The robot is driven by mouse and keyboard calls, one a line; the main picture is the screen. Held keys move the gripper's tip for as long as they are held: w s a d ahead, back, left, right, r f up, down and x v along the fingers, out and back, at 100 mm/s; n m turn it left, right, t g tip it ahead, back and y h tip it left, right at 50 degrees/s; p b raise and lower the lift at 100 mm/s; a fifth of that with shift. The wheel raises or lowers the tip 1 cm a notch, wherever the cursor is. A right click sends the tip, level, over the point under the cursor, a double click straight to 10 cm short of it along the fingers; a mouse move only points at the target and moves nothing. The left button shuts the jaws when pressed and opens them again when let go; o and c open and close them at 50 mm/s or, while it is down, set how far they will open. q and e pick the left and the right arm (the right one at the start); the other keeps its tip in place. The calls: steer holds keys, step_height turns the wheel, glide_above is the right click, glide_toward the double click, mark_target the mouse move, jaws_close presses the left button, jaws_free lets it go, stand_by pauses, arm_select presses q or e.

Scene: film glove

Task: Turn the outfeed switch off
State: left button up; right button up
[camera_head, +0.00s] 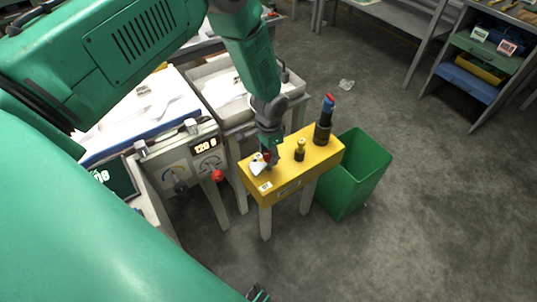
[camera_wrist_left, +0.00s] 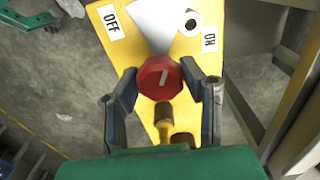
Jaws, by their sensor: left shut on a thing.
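The outfeed switch is a red knob (camera_wrist_left: 160,78) with a short white mark, on a yellow box (camera_head: 315,160). In the left wrist view an OFF label (camera_wrist_left: 111,20) lies to the upper left and an ON label (camera_wrist_left: 209,39) to the upper right. A white wedge shape (camera_wrist_left: 150,22) lies between them. The mark leans slightly right of straight up in that view. My left gripper (camera_wrist_left: 165,90) has its fingers on both sides of the red knob and is shut on it. In the head view the gripper (camera_head: 266,158) largely hides the knob.
A short brass-and-black post (camera_head: 300,150) and a tall black post with a red and blue top (camera_head: 324,120) stand on the yellow box. A green bin (camera_head: 353,175) stands right of it. A grey panel with dials (camera_head: 195,162) and a red knob (camera_head: 217,176) is left.

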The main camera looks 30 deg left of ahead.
arm_select(q)
steer(key=n, duration=0.3)
steer(key=w+n, duration=0.1)
steer(key=n, duration=0.1)
steer(key=shift+d+r+n, duration=0.1)
steer(key=shift+r+n, duration=0.2)
stand_by(0.4)
steer(key=o, duration=1.1)
steer(key=shift+o, duration=0.2)
steer(key=shift+s+f, duration=0.1)
steer(key=shift+s, duration=0.1)
step_height(320, 180, up, 12)
steer(key=shift+f, duration=0.1)
steer(key=s+d+f, duration=0.2)
steer(key=s+f, duration=0.7)
steer(key=s, duration=0.6)
steer(key=s+d+m, duration=0.1)
steer(key=s, duration=1.4)
steer(key=shift+s+f+t, duration=0.2)
steer(key=shift+t, duration=0.1)
